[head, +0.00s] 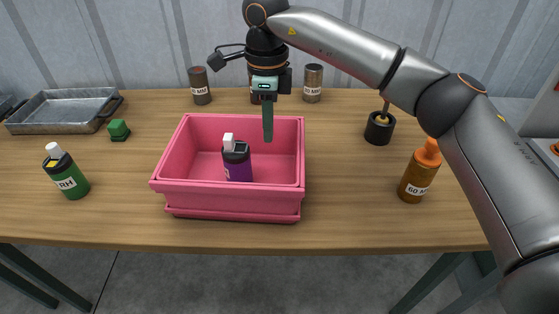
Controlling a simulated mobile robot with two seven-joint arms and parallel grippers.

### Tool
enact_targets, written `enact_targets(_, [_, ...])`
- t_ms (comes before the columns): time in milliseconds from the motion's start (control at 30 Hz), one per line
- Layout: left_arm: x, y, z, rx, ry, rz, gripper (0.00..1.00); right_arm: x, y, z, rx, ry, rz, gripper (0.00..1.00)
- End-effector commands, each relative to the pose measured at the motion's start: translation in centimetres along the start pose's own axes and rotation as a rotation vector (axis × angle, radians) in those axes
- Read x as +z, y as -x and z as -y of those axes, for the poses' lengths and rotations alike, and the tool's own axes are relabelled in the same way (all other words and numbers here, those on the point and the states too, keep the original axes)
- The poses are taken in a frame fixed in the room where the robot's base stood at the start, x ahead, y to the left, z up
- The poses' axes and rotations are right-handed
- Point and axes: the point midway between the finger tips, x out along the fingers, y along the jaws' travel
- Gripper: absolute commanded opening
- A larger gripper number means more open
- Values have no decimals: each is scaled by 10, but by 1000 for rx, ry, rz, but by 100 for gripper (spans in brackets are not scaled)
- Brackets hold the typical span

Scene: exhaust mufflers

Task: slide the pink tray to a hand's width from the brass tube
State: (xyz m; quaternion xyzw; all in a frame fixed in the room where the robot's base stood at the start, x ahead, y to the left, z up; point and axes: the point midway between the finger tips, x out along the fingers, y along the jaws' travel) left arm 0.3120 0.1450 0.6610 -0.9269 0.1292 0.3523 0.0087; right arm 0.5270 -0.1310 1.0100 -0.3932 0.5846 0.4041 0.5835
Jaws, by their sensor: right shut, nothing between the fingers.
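The pink tray (235,192) is a deep, box-like tray standing near the front middle of the wooden table. A purple bottle (238,168) with a black top and white cap stands in it. Three short tubes stand along the back: a dark one (200,88) at left, one largely hidden behind my right gripper, and a grey-brown one (313,82) at right. I cannot tell which is the brass tube. My right gripper (268,138) is shut and empty, pointing down, its tips seen against the tray's inside back wall; contact is unclear. My left gripper is out of view.
A metal pan (62,125), a green block (118,130) and a green bottle (66,174) are at left. A black pot (379,130) with a handle in it and an orange-brown bottle (418,177) stand at right. Bare table lies right of the tray.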

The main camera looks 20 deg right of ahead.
Motion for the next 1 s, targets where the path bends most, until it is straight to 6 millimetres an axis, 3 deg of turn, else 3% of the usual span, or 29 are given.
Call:
enact_targets(267, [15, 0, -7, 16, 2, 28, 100, -4, -20, 3, -9, -5, -13, 0])
enact_targets(667, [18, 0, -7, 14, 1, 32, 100, -4, -104, 2, -5, -3, -12, 0])
enact_targets(800, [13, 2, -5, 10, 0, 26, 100, -25, -101, 3, -10, -6, -9, 0])
enact_targets(1000, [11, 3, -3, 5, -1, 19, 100, -41, -101, 3, -9, -4, -9, 0])
